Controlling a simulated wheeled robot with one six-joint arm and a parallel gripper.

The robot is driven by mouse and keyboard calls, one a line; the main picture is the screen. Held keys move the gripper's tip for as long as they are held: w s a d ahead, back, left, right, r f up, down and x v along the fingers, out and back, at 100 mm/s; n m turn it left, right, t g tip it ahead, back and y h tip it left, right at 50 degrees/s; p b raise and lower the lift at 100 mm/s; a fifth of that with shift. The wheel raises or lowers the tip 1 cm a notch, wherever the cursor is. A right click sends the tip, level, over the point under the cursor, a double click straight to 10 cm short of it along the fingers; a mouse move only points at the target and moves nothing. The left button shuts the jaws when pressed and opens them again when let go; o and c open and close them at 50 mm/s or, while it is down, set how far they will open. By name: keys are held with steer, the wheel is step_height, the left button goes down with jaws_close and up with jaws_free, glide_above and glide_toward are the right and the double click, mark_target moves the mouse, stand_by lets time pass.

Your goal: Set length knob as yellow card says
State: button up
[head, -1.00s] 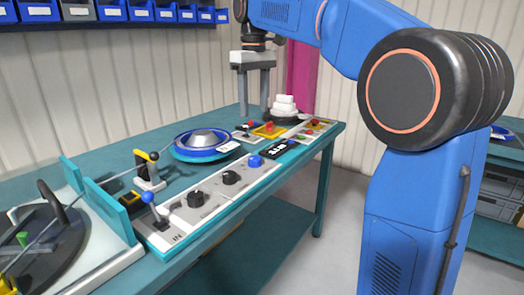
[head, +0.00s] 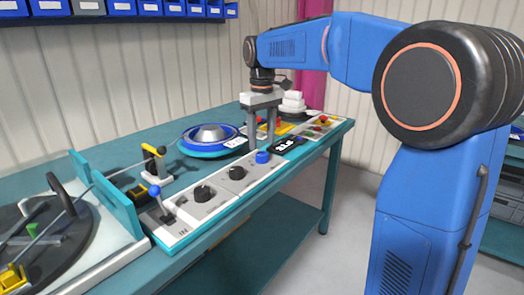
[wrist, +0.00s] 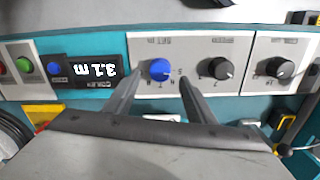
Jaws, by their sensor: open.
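The blue knob (head: 262,157) sits on the light panel strip along the bench's front edge. In the wrist view the blue knob (wrist: 160,70) lies between my fingertips, with a gap on both sides. My gripper (head: 262,143) points down over it, open and empty; its two fingers also show in the wrist view (wrist: 158,78). The black display (wrist: 92,71) beside the knob appears upside down and reads 3.1 m. A yellow piece (wrist: 43,113) is partly hidden behind my gripper; I cannot tell whether it is the card, and no writing on it is readable.
Two black knobs (head: 237,173) (head: 204,193) and a blue-tipped lever (head: 155,191) share the strip. A blue reel (head: 209,141) lies behind it. Green and red buttons (wrist: 24,65) stand beyond the display. White stacked pieces (head: 292,103) stand at the far end.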

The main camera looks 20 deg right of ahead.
mark_target(262, 153)
steer(key=shift+f, duration=2.3)
steer(key=c, duration=1)
